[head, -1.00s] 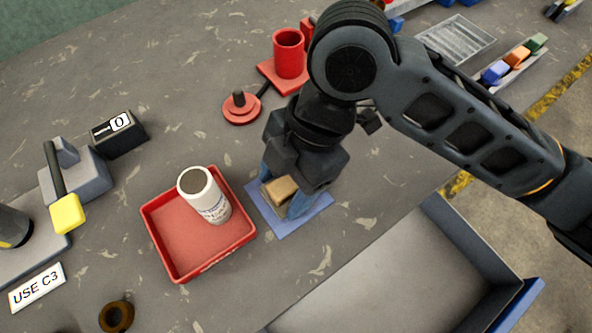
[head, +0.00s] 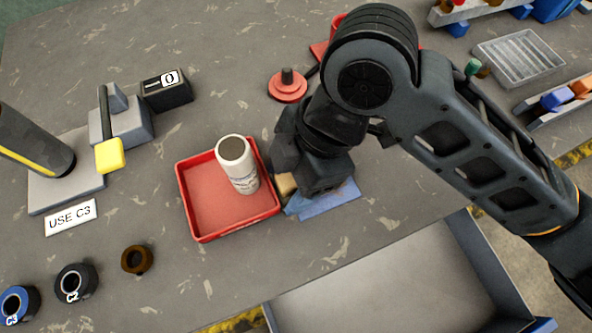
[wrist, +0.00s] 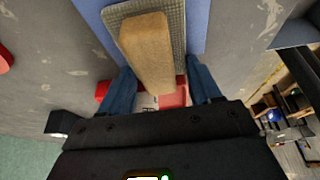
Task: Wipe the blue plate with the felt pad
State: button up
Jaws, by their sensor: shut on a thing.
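The blue plate (head: 335,199) is a flat square lying on the grey bench, just right of the red tray. My gripper (head: 290,204) is low over its left side, shut on the felt pad. The pad's tan block (head: 286,184) shows beside the fingers, near the tray wall. In the wrist view, the tan block (wrist: 147,50) sits on a grey textured base (wrist: 178,22) between my blue fingers (wrist: 162,84), with the blue plate (wrist: 197,28) behind it. My gripper hides part of the plate. I cannot tell how firmly the pad touches it.
The red tray (head: 200,234) holds a white bottle (head: 238,165) close to my gripper's left. A large grey open bin (head: 390,290) stands in front at right. A red round knob-topped piece (head: 288,88) lies behind. Bare bench lies between plate and bin.

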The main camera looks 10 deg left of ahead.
jog(key=shift+s+a, duration=0.4)
jog(key=shift+s, duration=0.1)
jog(key=shift+w+d+r+b, duration=0.1)
jog(key=shift+w+d+b, duration=0.2)
jog(key=shift+w+d, duration=0.4)
jog(key=shift+w+d+b, duration=0.25)
jog(key=shift+w+d, duration=0.2)
jog(key=shift+d, duration=0.35)
jog(key=shift+w+d+f+b, duration=0.1)
jog(key=shift+w+d+b, duration=0.25)
jog(key=shift+w+d, duration=0.4)
jog(key=shift+w+d+f+b, duration=0.1)
jog(key=shift+w+d+b, duration=0.3)
jog(key=shift+d, duration=0.55)
jog(key=shift+r, duration=0.1)
